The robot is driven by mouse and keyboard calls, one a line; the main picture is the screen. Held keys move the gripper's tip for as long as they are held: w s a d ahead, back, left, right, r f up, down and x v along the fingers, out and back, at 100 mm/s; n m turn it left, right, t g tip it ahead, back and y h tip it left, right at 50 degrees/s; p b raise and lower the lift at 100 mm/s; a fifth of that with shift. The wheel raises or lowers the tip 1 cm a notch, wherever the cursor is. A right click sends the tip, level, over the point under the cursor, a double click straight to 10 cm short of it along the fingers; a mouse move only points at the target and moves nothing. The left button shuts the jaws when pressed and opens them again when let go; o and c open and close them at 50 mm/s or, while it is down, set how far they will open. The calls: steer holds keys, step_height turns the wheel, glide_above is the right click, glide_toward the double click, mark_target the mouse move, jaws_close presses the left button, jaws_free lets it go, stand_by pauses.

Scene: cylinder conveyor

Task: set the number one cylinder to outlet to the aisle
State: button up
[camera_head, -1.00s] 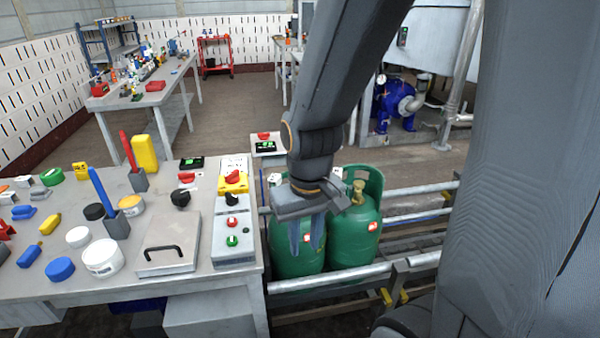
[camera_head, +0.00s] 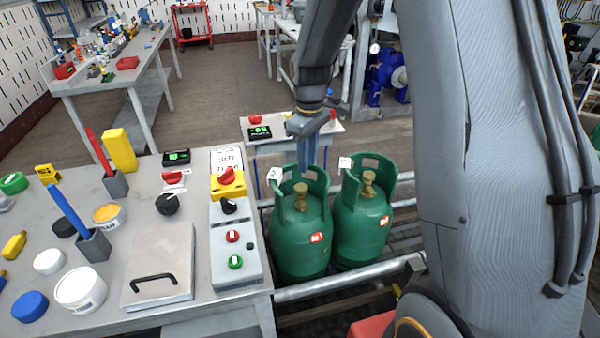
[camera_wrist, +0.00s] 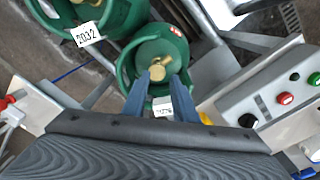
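Two green gas cylinders stand upright side by side on the rails: a left one (camera_head: 300,238) beside the workbench and a right one (camera_head: 361,222). Each has a brass valve inside its collar. In the wrist view, the cylinder nearest the control panel (camera_wrist: 160,50) is in the centre; its tag (camera_wrist: 162,107) is too blurred to read. The other cylinder (camera_wrist: 120,20) bears a tag reading 2032. No sign shows which is number one. My gripper (camera_head: 306,165) points down above the left cylinder's collar. In the wrist view, its fingers are apart with nothing held between them.
A workbench (camera_head: 195,215) at left carries a grey control panel (camera_head: 235,245) with red and green buttons, a yellow-based red switch (camera_head: 227,180) and a lidded box (camera_head: 160,265). A small table (camera_head: 290,140) stands behind the cylinders. A metal rail (camera_head: 345,276) runs in front of them.

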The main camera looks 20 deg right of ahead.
steer(key=w+f+n, duration=0.1)
steer(key=w+f, duration=0.1)
steer(key=w, duration=0.1)
steer(key=w+f+n, duration=0.1)
steer(key=w+n, duration=0.1)
steer(key=w, duration=0.2)
steer(key=w+f+n, duration=0.1)
steer(key=w+f, duration=0.1)
steer(key=w, duration=0.1)
steer(key=shift+w+d+f+n, duration=0.25)
steer(key=shift+d+f+n, duration=0.05)
steer(key=shift+d+f, duration=0.05)
steer(key=shift+w+f, duration=0.1)
steer(key=shift+f, duration=0.1)
steer(key=shift+f+p, duration=1.05)
steer(key=shift+f, duration=2.7)
jaws_close()
steer(key=shift+w+r, duration=0.1)
steer(key=shift+w, duration=0.05)
